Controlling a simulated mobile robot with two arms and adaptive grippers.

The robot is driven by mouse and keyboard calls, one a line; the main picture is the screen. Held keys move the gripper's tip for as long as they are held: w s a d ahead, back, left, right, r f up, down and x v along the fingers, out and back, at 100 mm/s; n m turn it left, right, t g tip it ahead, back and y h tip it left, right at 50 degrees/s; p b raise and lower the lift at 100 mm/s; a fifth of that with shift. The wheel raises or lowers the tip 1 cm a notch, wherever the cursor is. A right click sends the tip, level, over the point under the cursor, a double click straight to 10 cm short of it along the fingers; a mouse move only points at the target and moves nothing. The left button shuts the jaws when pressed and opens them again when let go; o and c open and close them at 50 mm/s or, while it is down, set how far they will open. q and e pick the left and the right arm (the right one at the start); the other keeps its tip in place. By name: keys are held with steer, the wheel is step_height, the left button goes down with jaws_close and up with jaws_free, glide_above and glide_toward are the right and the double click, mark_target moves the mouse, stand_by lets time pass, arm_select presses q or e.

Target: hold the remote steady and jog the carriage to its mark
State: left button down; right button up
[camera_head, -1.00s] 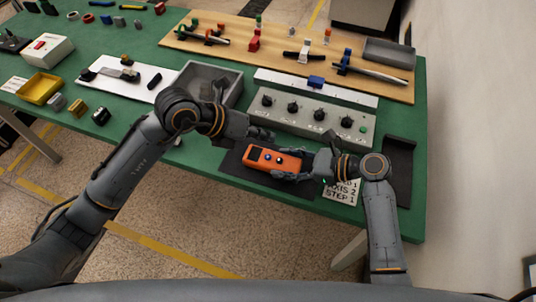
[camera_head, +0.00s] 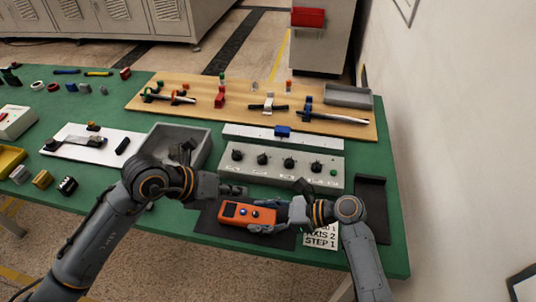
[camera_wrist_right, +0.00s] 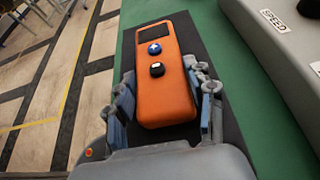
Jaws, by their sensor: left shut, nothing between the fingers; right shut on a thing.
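The orange remote (camera_head: 236,212) lies over a dark mat (camera_head: 270,238), with a dark screen at its left end and a blue and a black button. My right gripper (camera_head: 277,215) is shut around its right end. In the right wrist view the remote (camera_wrist_right: 165,95) sits between the fingers (camera_wrist_right: 165,105), screen end away. My left gripper (camera_head: 240,190) is shut and empty, just behind the remote and apart from it. I cannot make out a mark.
A grey control box (camera_head: 275,172) with several black knobs stands between rail and remote. A card reading "AXIS 2 STEP 1" (camera_head: 321,238) lies right of the remote. A grey bin (camera_head: 205,145) is behind my left arm. A wooden board (camera_head: 200,118) with tools lies behind.

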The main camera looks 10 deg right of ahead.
stand_by(0.3)
steer(key=o, duration=1.5)
steer(key=shift+c, duration=0.2)
steer(key=shift+d, duration=0.1)
